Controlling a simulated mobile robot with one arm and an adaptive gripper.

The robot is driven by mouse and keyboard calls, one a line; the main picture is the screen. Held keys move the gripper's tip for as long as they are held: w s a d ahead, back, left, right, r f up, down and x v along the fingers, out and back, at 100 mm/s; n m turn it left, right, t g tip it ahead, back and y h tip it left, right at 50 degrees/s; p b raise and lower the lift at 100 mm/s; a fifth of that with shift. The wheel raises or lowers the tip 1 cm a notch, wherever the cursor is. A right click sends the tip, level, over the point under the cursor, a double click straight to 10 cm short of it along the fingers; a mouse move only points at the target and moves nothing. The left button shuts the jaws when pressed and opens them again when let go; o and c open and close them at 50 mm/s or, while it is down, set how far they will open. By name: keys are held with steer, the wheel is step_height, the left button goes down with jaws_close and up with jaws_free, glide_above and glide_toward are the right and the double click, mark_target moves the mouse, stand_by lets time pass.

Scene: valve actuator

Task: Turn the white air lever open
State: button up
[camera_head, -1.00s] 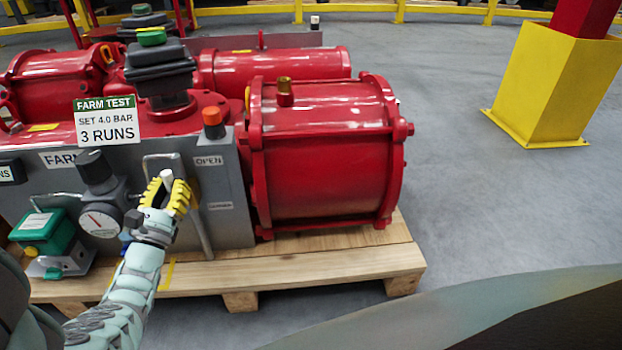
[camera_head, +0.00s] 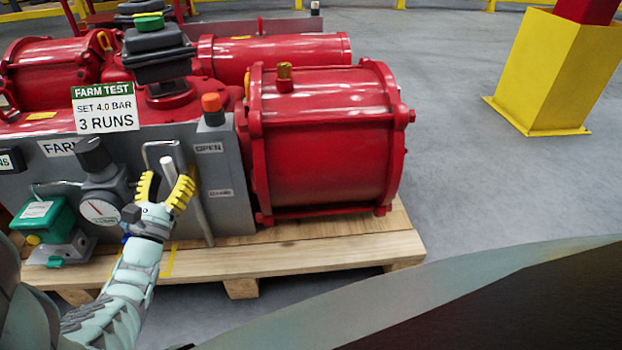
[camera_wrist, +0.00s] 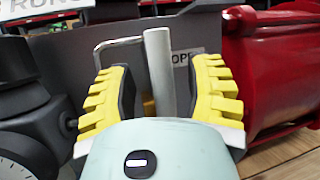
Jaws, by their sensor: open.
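The white air lever (camera_head: 167,166) stands up in front of the grey panel (camera_head: 231,170), left of the OPEN label (camera_head: 208,148). My gripper (camera_head: 164,186) has its yellow fingers apart, and the lever's top shows between and beyond them. In the wrist view the lever (camera_wrist: 159,68) rises near upright between the two fingers of my gripper (camera_wrist: 160,92), with a visible gap on each side. The lever's lower part is hidden behind my gripper. A second label (camera_head: 220,193) sits lower on the panel, too small to read.
A black-knobbed regulator with a gauge (camera_head: 100,210) stands close to the left of my gripper. A grey pipe (camera_head: 198,205) runs down just to the right. An orange-topped button (camera_head: 212,105) is above, and a red cylinder (camera_head: 325,140) fills the right.

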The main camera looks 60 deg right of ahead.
steer(key=shift+s+a, duration=0.15)
steer(key=shift+a, duration=0.4)
steer(key=v, duration=0.9)
steer(key=shift+s+f, duration=0.2)
steer(key=shift+f, duration=0.05)
steer(key=shift+a, duration=0.1)
